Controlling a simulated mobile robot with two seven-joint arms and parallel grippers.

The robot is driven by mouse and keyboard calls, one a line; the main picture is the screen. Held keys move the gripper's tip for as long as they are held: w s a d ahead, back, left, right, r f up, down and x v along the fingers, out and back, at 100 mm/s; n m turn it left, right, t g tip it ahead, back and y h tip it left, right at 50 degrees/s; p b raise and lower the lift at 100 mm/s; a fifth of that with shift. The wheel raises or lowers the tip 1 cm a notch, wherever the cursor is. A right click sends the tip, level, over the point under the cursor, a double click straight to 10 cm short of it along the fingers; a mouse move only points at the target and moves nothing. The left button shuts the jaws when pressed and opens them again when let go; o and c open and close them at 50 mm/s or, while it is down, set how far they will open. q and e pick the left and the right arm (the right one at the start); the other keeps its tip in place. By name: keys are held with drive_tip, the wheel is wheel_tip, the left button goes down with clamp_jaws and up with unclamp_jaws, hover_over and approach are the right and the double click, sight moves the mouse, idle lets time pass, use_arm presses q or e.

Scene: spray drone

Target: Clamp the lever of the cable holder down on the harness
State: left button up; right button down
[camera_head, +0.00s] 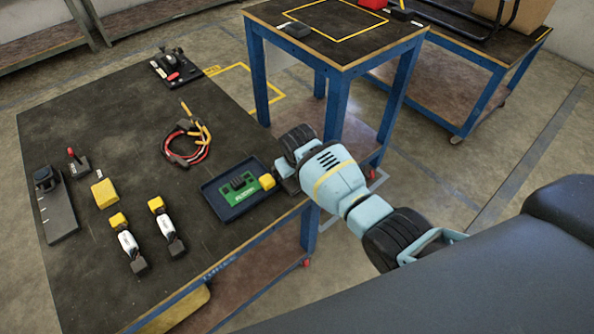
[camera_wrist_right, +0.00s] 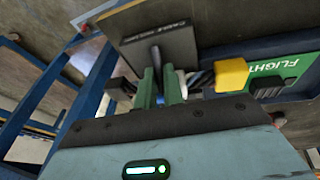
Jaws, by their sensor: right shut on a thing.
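The cable holder (camera_wrist_right: 180,42), a dark plate with lettering, shows in the wrist view just beyond my right gripper (camera_wrist_right: 159,84). Its thin dark upright lever (camera_wrist_right: 156,57) stands between the two green fingers, which are shut on it. A yellow plug (camera_wrist_right: 232,74) with a dark cable runs toward the fingers from the green flight board (camera_wrist_right: 283,70); this looks like the harness, and its part behind the fingers is hidden. In the head view my right gripper (camera_head: 280,175) is beside the yellow plug (camera_head: 267,182) and hides the holder. My left gripper is not in view.
The green board (camera_head: 240,186) sits in a blue tray (camera_head: 222,205) at the table's right edge. Behind it lies a bundle of red and yellow cables (camera_head: 187,142). Two white and yellow parts (camera_head: 128,243) and a yellow block (camera_head: 104,194) lie left. A second table (camera_head: 330,45) stands behind.

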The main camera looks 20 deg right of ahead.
drive_tip(key=shift+f+g+b, duration=0.25)
drive_tip(key=shift+g+b, duration=0.1)
drive_tip(key=shift+g, duration=0.25)
drive_tip(key=shift+h, duration=0.3)
drive_tip(key=shift+f, duration=0.1)
idle(0.4)
drive_tip(key=c, duration=1.5)
unclamp_jaws()
drive_tip(key=shift+w, duration=0.1)
